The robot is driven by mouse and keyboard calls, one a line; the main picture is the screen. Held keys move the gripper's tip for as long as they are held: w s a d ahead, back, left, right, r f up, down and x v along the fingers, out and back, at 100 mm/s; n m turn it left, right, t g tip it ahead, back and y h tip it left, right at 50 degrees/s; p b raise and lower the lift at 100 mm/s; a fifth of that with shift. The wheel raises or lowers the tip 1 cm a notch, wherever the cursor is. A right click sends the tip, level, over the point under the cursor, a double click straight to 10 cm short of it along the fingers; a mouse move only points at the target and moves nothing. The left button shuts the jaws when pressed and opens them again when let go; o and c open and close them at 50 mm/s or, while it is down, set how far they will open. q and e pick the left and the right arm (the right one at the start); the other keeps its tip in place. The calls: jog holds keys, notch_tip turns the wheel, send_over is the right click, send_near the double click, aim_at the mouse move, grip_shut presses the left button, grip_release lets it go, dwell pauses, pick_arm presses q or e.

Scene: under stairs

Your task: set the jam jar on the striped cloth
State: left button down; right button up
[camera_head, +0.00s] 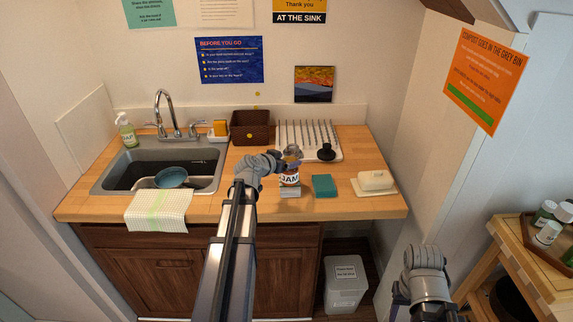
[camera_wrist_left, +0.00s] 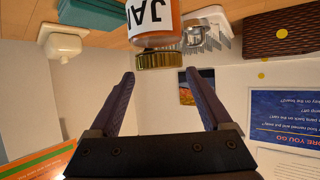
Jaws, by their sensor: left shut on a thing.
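The jam jar (camera_head: 289,178) is orange with a white JAM label and stands out at the front middle of the counter. My left gripper (camera_head: 292,154) is at its top, shut on the jar. I cannot tell whether the jar's base touches the counter. The striped cloth (camera_head: 158,210), pale with a green stripe, drapes over the counter's front edge below the sink. My right arm shows at the lower right, its fingers hidden.
A teal sponge (camera_head: 324,186) and a white butter dish (camera_head: 375,183) are right of the jar. A drying rack (camera_head: 300,140) and brown basket (camera_head: 251,128) stand behind. The sink (camera_head: 205,165) holds a blue bowl (camera_head: 172,177). Bare wood lies between cloth and jar.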

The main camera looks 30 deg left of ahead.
pick_arm(q)
jog(key=shift+r, duration=0.1)
grip_release()
jog(key=shift+r, duration=0.1)
jog(key=p+v, duration=0.5)
jog(key=v, duration=0.7)
